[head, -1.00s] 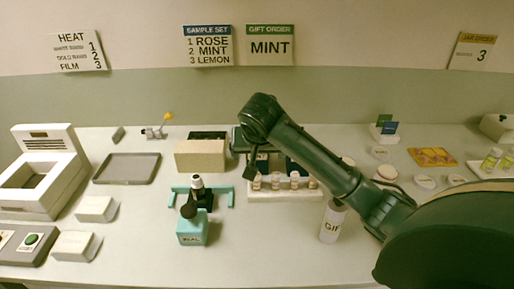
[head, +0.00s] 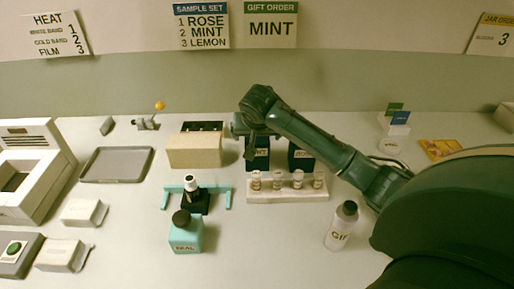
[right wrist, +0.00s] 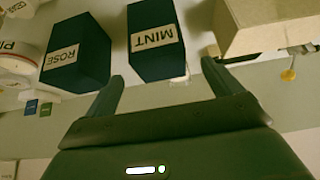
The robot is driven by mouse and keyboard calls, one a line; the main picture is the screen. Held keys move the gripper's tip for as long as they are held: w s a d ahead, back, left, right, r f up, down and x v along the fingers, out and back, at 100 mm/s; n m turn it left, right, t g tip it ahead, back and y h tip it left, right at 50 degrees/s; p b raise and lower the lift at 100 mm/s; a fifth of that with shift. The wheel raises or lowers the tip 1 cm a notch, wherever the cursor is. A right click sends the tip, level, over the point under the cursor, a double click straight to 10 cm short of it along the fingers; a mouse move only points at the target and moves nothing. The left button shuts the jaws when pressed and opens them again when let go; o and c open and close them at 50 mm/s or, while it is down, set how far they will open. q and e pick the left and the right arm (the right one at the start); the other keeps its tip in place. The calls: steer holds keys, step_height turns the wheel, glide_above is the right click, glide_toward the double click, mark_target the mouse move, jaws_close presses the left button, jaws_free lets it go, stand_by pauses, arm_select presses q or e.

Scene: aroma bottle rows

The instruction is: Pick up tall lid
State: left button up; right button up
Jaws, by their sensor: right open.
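No part is marked as a tall lid, and I cannot tell for sure which thing it is. Two tall dark blue boxes stand behind the bottle row: one labelled MINT (head: 258,158), one labelled ROSE (head: 300,158). The right wrist view shows MINT (right wrist: 153,42) and ROSE (right wrist: 78,50) upside down. A white bottle labelled GIF… (head: 340,232) has a dark cap (head: 348,209). My right gripper (right wrist: 162,70) is open and empty, its fingertips near the MINT box's edge, with no visible contact. In the head view it is partly hidden at the arm's end. My left gripper is out of view.
Small bottles stand in a white rack (head: 290,196) in front of the boxes. A tan box (head: 195,152) stands left of my right gripper. A teal bottle (head: 186,236) and teal stand (head: 168,199) are nearer. A grey tray (head: 117,165) lies left; the front centre is clear.

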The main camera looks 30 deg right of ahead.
mark_target(257, 138)
steer(key=shift+p+x, duration=0.45)
steer(key=shift+x, duration=2.7)
steer(key=shift+w+d+r, duration=0.1)
steer(key=shift+w+r, duration=0.05)
steer(key=shift+c, duration=0.2)
steer(key=c, duration=1)
